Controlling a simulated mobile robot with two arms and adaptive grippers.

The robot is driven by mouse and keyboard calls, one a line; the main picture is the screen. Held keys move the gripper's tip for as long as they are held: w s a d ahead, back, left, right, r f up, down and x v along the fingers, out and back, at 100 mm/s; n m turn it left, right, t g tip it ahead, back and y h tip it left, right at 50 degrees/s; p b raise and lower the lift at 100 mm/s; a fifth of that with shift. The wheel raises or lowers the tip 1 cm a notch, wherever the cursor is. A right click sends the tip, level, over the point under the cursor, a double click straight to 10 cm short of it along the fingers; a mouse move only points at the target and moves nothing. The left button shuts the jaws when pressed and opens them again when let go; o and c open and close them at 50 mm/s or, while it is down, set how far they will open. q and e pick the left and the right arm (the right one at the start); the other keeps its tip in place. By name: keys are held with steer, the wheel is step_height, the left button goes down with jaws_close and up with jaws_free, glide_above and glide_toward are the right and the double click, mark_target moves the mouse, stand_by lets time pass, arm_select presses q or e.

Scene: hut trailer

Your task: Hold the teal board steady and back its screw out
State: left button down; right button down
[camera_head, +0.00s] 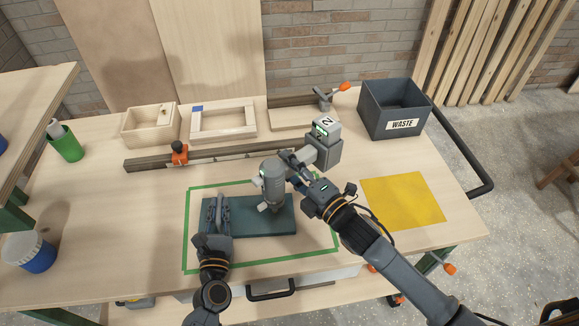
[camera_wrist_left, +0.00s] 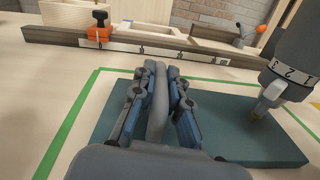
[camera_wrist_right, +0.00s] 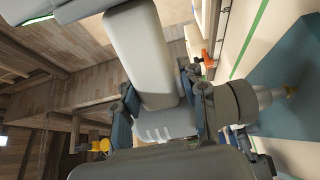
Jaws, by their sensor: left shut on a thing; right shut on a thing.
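The teal board (camera_head: 276,228) lies flat inside a green taped outline. My left gripper (camera_head: 220,205) is shut on an upright grey bar (camera_wrist_left: 157,100) at the board's left part; I cannot tell how the bar joins the board. My right gripper (camera_head: 297,165) is shut on the grey handle (camera_wrist_right: 140,50) of a power driver (camera_head: 272,178). The driver stands nose down over the board's right part. Its numbered collar (camera_wrist_left: 290,77) and a brass-coloured tip (camera_wrist_left: 263,105) point at the board. I cannot tell whether this tip is bit or screw; no separate screw shows clearly.
A dark WASTE bin (camera_head: 393,112) stands at the back right, near a yellow mat (camera_head: 404,200). A wooden box (camera_head: 150,124), a wooden frame (camera_head: 222,122) and a clamp bar (camera_head: 150,163) lie behind the board. A green cup (camera_head: 66,145) stands at the left.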

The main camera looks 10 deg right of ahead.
steer(key=shift+r, duration=1.5)
steer(key=d+r, duration=0.1)
steer(key=d, duration=0.1)
steer(key=d+r, duration=0.1)
steer(key=d, duration=0.1)
steer(key=d+r, duration=0.2)
steer(key=d, duration=0.1)
arm_select(q)
steer(key=c, duration=1.3)
jaws_free()
steer(key=shift+o, duration=0.2)
steer(key=shift+s, duration=0.1)
steer(key=s, duration=0.7)
steer(key=s+a, duration=0.1)
steer(key=s, duration=0.3)
steer(key=shift+s, duration=0.35)
